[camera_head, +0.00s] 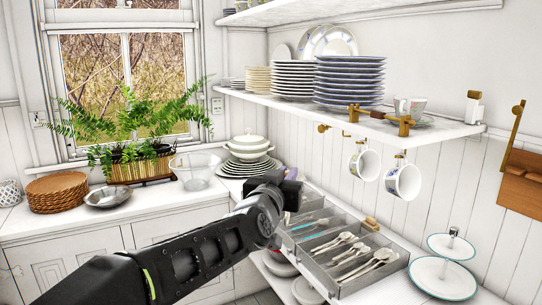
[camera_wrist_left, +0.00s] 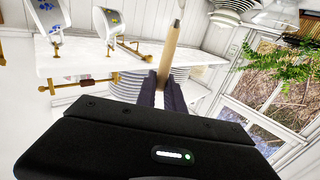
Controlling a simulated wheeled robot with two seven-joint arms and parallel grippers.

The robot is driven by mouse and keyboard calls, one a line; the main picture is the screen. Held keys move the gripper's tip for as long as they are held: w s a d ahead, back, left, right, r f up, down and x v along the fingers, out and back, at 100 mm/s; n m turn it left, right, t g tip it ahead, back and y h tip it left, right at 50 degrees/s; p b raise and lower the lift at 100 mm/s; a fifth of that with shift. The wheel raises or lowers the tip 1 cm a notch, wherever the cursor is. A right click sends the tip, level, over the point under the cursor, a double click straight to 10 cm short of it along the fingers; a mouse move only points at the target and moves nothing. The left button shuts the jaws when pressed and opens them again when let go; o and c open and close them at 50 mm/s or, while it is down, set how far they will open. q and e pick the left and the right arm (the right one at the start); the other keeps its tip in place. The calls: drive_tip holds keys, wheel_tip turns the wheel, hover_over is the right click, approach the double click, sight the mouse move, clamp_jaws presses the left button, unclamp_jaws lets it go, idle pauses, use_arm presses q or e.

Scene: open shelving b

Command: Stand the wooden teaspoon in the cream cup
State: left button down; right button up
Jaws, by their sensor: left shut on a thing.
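My left gripper (camera_head: 290,190) is above the left end of the cutlery tray in the head view. In the left wrist view its dark fingers (camera_wrist_left: 168,97) are shut on a slim tan wooden stick, the wooden teaspoon (camera_wrist_left: 171,52). Its far end runs up toward the top edge. I cannot make out the teaspoon in the head view. A small pale cup (camera_head: 410,107) with a pattern stands at the right of the wall shelf. Two pale mugs (camera_head: 365,163) (camera_head: 403,180) hang below it. I cannot tell which is the cream cup. My right gripper is not in view.
The cutlery tray (camera_head: 336,290) holds several spoons and other utensils. A two-tier stand (camera_head: 443,279) is to its right. A glass bowl (camera_head: 195,170) and a fern (camera_head: 130,125) are on the left counter.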

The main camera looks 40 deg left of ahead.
use_arm(q)
drive_tip(key=w+d+f+m+h, duration=0.1)
drive_tip(key=w+d+f, duration=0.15)
drive_tip(key=f, duration=0.45)
drive_tip(key=w+d+f+h, duration=0.1)
drive_tip(key=w+d+f, duration=0.1)
drive_tip(key=d+f, duration=0.3)
drive_tip(key=w+d+f+m, duration=0.1)
drive_tip(key=w+d+f, duration=0.15)
drive_tip(key=f, duration=0.55)
drive_tip(key=s+d+f+m+t+h, duration=0.1)
drive_tip(key=s+d+f+m+h, duration=0.1)
drive_tip(key=d+f, duration=0.9)
wheel_tip(320, 180, down, 3)
drive_tip(key=shift+s+d+f+h, duration=0.2)
drive_tip(key=shift+s+h, duration=0.4)
drive_tip(key=shift+h, duration=0.3)
